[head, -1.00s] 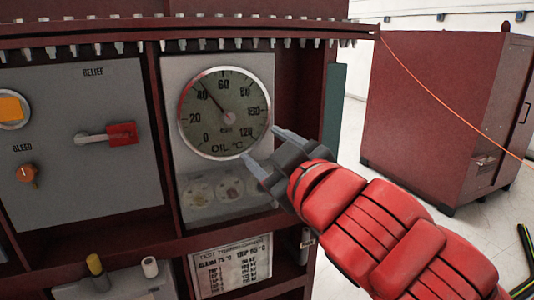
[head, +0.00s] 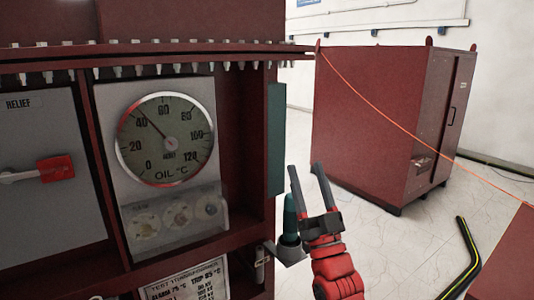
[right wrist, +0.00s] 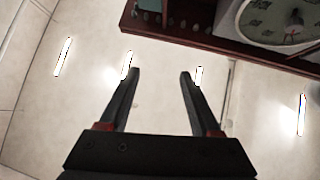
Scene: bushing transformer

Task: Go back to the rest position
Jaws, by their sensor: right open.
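My right gripper (head: 306,182) is open and empty in the head view, held in front of the transformer cabinet's right edge. Its two fingers point up and stand apart. In the right wrist view the open fingers (right wrist: 154,85) have nothing between them, with pale floor or wall behind. My red right arm comes in from the bottom of the head view. My left gripper does not show in the head view.
The dark red cabinet (head: 240,150) holds an oil temperature gauge (head: 165,138) and a red-handled relief valve (head: 55,168). A teal-tipped part (head: 290,215) is beside my right gripper. A red enclosure (head: 368,120) stands behind, with an orange line (head: 385,112) across it. Pale floor lies at right.

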